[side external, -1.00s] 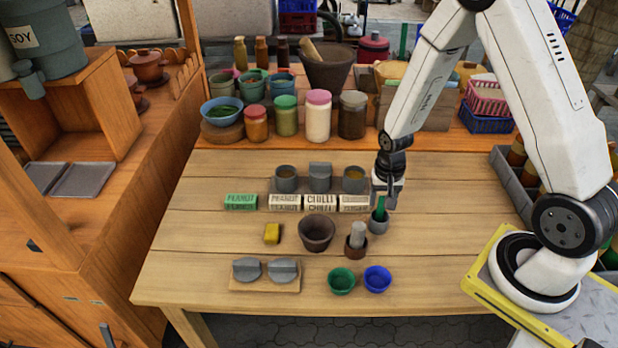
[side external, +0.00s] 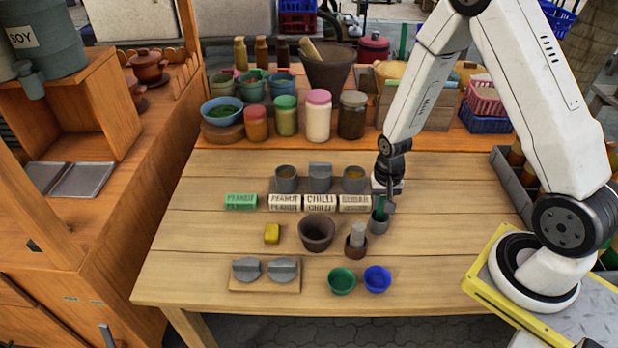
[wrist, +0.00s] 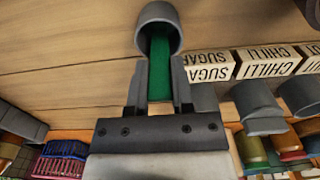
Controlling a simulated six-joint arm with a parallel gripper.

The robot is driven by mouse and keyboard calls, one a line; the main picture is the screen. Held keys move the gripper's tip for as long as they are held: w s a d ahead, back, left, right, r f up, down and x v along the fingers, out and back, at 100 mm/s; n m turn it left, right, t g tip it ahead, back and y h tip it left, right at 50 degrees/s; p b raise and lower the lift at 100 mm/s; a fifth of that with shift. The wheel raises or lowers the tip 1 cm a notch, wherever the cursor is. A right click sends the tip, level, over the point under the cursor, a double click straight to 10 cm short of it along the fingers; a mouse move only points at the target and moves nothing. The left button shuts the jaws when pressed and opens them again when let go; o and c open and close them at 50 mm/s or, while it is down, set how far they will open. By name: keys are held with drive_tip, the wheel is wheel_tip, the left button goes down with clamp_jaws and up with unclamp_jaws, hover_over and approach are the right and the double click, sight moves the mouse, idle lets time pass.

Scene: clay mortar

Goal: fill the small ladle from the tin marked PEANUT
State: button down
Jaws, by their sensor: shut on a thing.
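Three grey tins stand in a row behind white labels. The left tin (side external: 287,180) is open, behind the label PEANUT (side external: 285,202). The middle tin, behind CHILLI, has its lid on. The right tin (side external: 354,180), behind SUGAR, is open. My gripper (side external: 384,208) is right of the labels, low over a small grey cup (side external: 377,224). It is shut on a green handle (wrist: 160,65) that stands in the cup, seemingly the small ladle's. The ladle's bowl is hidden in the cup. In the wrist view the fingers (wrist: 160,90) flank the handle.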

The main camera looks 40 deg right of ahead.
drive_tip(key=shift+r, duration=0.2)
drive_tip(key=shift+r, duration=3.35)
wheel_tip(320, 180, up, 10)
drive_tip(key=w+a+t+y, duration=0.1)
drive_tip(key=w+a, duration=0.3)
drive_tip(key=w, duration=0.9)
drive_tip(key=w+a, duration=0.3)
drive_tip(key=w, duration=1)
drive_tip(key=shift+w+f, duration=0.15)
drive_tip(key=shift+f, duration=2.05)
drive_tip(key=shift+f, duration=0.15)
drive_tip(key=shift+f, duration=4.15)
